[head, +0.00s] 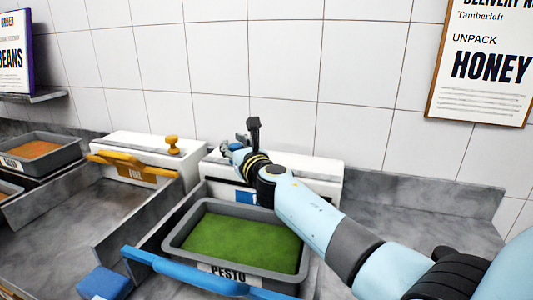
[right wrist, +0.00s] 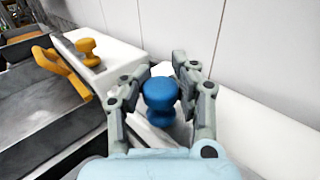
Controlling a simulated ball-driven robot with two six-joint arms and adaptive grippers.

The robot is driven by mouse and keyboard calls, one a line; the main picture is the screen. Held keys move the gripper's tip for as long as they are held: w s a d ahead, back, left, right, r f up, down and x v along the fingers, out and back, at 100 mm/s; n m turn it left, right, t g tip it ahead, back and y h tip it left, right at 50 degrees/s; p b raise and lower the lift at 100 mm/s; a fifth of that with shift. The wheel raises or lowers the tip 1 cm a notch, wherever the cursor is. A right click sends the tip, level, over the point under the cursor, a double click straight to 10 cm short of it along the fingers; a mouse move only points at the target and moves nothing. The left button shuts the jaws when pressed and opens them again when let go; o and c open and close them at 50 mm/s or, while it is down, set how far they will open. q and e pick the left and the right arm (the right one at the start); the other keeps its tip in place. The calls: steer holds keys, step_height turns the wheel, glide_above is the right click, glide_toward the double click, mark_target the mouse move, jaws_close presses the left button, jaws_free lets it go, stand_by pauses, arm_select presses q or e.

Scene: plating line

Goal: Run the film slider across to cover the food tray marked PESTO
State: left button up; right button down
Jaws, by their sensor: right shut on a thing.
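The food tray marked PESTO (head: 172,242), grey with green food, sits in a bay in the middle of the head view. A blue slider bar (head: 195,276) lies across the tray's near side, partly in front of its label. I cannot tell whether clear film covers the food. Behind the tray is a white dispenser box (head: 320,172) with a blue label, partly hidden by my right arm. My right gripper (head: 238,147) is above this box. In the right wrist view its fingers are shut around a blue knob (right wrist: 160,92). My left gripper is out of view.
Left of it stands a white FOIL box (head: 125,145) with an orange bar (head: 130,168) and orange knob (head: 173,145). Another grey tray (head: 62,154) with orange food is at far left. A blue block (head: 103,283) is at lower left. A tiled wall closes the back.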

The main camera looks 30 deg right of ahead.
steer(key=w+a, duration=0.1)
steer(key=w+a+b, duration=0.1)
steer(key=w+a, duration=0.1)
steer(key=w, duration=0.1)
steer(key=shift+a+f, duration=0.35)
steer(key=shift+a, duration=0.05)
steer(key=c, duration=1.5)
jaws_free()
steer(key=o, duration=0.5)
steer(key=shift+a+r, duration=0.2)
steer(key=shift+o, duration=0.2)
steer(key=shift+d, duration=0.1)
steer(key=shift+d, duration=0.15)
steer(key=s+a, duration=0.1)
steer(key=s, duration=1.1)
steer(key=shift+a, duration=0.25)
